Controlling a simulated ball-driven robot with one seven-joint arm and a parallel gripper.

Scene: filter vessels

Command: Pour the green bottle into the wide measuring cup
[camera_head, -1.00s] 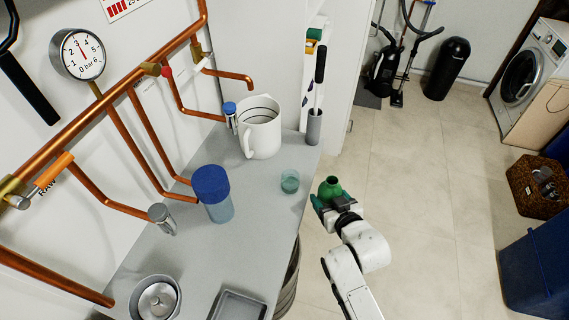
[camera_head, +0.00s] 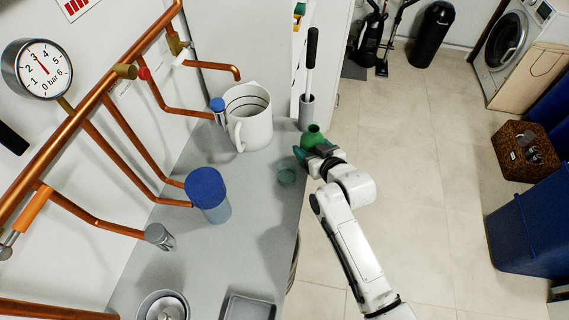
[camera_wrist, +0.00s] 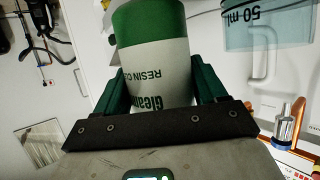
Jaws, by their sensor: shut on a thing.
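The green bottle (camera_head: 312,136) is in my gripper (camera_head: 315,150), its open neck facing up and looking roughly upright in the head view. The wrist view shows the bottle's green and white label (camera_wrist: 155,60) between the two dark green fingers (camera_wrist: 157,88). My gripper is shut on the bottle. The measuring cup (camera_head: 286,176), small, teal and see-through, stands on the grey counter just left of and below the bottle in the picture. The cup (camera_wrist: 262,27) also shows at the wrist view's top right, marked 50 ml. The bottle and cup look apart.
A white jug (camera_head: 249,122) stands beyond the cup, left of a brush holder (camera_head: 306,108). A blue-capped container (camera_head: 207,192) stands to the left. A shallow tray (camera_head: 250,307) lies nearer on the counter (camera_head: 215,260). Copper pipes run along the wall. Open floor lies right.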

